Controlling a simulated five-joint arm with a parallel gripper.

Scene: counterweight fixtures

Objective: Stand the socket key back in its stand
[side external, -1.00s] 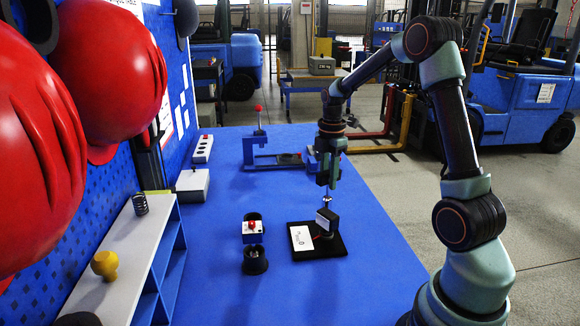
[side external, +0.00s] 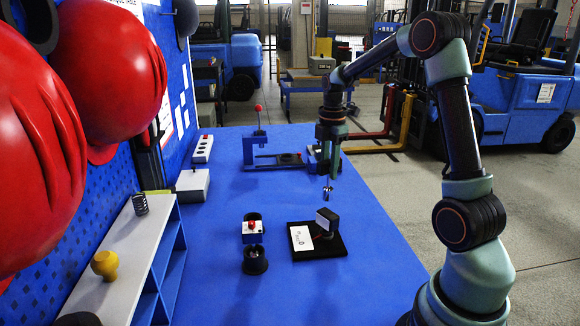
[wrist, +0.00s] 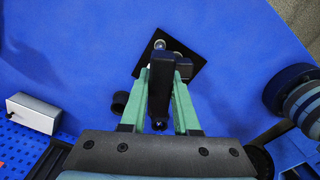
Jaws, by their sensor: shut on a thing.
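My gripper (side external: 328,172) is shut on the socket key, whose silver lower end (side external: 328,192) hangs below the fingers, roughly upright. The key is in the air above the blue table, clear of what lies below. In the wrist view a dark bar (wrist: 160,80) lies between my green fingers, and a round silver end (wrist: 160,44) shows beyond it. Below and a little nearer is a black base plate (side external: 338,250) with a white card (side external: 301,238) and a dark upright block (side external: 327,220). A black round cup (side external: 255,262) stands to its left. I cannot tell which is the stand.
A white box with a red button (side external: 253,228) stands behind the cup. A blue fixture with a red-knobbed lever (side external: 262,150) is farther back. A shelf (side external: 130,260) and red helmets (side external: 110,75) line the left. The table's right front is clear.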

